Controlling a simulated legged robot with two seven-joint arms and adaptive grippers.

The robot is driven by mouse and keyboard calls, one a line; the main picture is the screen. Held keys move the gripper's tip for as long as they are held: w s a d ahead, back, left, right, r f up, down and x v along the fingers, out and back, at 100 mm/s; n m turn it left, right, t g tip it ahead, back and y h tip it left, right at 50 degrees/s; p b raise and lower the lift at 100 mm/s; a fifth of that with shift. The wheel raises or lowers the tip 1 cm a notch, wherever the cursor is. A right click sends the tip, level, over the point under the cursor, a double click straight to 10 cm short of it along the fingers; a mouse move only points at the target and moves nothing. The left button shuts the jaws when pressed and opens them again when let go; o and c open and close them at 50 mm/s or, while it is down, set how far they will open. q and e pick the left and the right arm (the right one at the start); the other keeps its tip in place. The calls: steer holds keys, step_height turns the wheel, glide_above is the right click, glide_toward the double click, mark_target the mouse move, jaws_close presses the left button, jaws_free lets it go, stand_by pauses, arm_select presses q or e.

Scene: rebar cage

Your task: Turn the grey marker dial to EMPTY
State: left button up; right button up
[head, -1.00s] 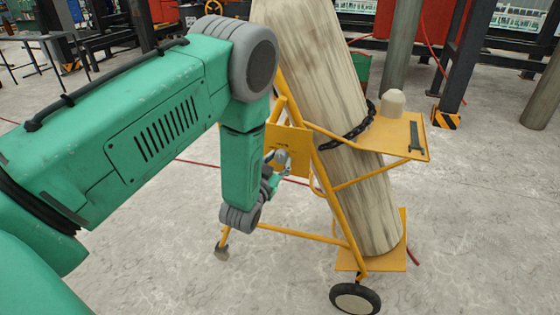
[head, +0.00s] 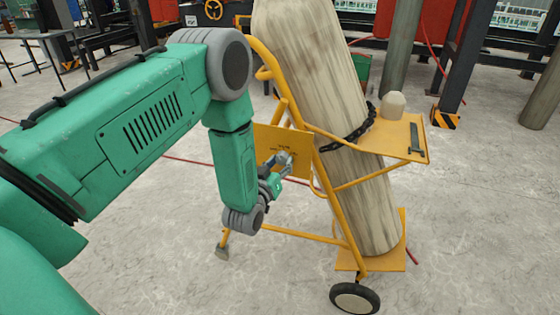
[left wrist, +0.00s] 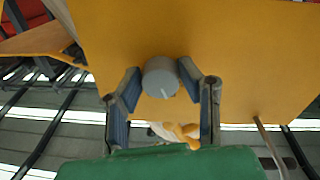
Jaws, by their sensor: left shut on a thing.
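The grey marker dial (left wrist: 161,76) is a round knob on the yellow plate (left wrist: 225,45). A small pale mark shows near its lower edge in the left wrist view. My left gripper (left wrist: 160,80) is shut on the dial, with one finger on each side. In the head view the gripper (head: 276,163) is at the front of the yellow plate (head: 268,138) on the cylinder cart, and hides the dial there. Dark lettering on the plate is too small to read. My right gripper is out of view.
A tall, pale, worn cylinder (head: 318,90) leans in the yellow cart (head: 343,222), held by a black chain (head: 350,138). A cart shelf (head: 403,136) carries a whitish cap (head: 393,105) and a dark wrench (head: 416,138). Open concrete floor surrounds the cart.

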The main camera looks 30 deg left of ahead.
arm_select(q)
steer(key=n, duration=0.4)
steer(key=shift+w+r, duration=0.15)
steer(key=shift+r, duration=0.05)
steer(key=shift+n+y, duration=0.3)
steer(key=shift+n, duration=1.5)
steer(key=o, duration=1)
steer(key=shift+o, duration=0.7)
steer(key=shift+f, duration=0.15)
